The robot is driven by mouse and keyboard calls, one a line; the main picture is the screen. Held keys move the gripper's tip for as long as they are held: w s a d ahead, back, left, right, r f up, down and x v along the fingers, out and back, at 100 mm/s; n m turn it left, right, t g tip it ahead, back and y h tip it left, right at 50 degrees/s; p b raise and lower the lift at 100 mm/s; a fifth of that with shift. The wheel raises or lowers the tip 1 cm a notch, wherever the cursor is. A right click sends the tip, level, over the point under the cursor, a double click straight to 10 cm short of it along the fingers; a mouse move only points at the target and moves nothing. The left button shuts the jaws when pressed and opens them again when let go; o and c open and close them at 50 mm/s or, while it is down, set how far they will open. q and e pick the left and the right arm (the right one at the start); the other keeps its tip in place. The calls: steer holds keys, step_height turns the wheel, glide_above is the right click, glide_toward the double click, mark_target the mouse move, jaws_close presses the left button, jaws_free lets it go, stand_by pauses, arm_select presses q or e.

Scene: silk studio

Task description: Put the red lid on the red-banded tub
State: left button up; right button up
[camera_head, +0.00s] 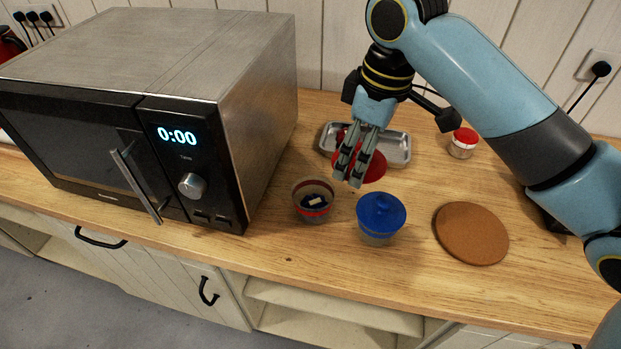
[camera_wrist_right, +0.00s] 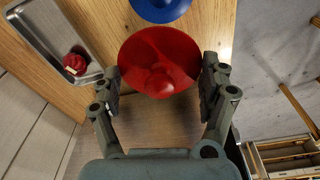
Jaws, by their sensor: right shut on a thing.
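The red lid (camera_head: 376,168) is held in my right gripper (camera_head: 348,178), above the counter and in front of the metal tray. In the right wrist view the red lid (camera_wrist_right: 160,52) sits between the two fingers of my right gripper (camera_wrist_right: 162,84), its knob toward the palm. The red-banded tub (camera_head: 314,214) stands open on the counter, left of and below the gripper in the head view. Something dark blue with a pale piece lies inside it. The tub does not show in the wrist view. My left gripper is out of view.
A blue-lidded tub (camera_head: 380,218) stands right of the red-banded tub. A metal tray (camera_head: 397,148), a small red-topped jar (camera_head: 462,146) and a round cork mat (camera_head: 470,233) are also on the counter. A microwave (camera_head: 250,110) stands left. A small red thing (camera_wrist_right: 75,63) lies in the tray.

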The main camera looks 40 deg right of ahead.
steer(key=w+a+f, duration=0.1)
steer(key=w, duration=0.1)
steer(key=w+a+f, duration=0.2)
steer(key=w+a+f+p, duration=0.1)
steer(key=w, duration=0.1)
steer(key=shift+a+f, duration=0.25)
steer(key=shift+a, duration=0.15)
step_height(320, 180, down, 3)
steer(key=shift+f+p, duration=0.1)
steer(key=shift+p, duration=0.25)
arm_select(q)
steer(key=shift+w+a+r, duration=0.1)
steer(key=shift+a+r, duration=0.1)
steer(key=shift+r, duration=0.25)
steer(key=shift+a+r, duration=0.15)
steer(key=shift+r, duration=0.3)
arm_select(e)
steer(key=shift+f, duration=0.45)
steer(key=shift+f, duration=0.2)
steer(key=shift+f, duration=0.25)
steer(key=o, duration=0.8)
steer(key=shift+o, duration=0.2)
steer(key=shift+r, duration=0.15)
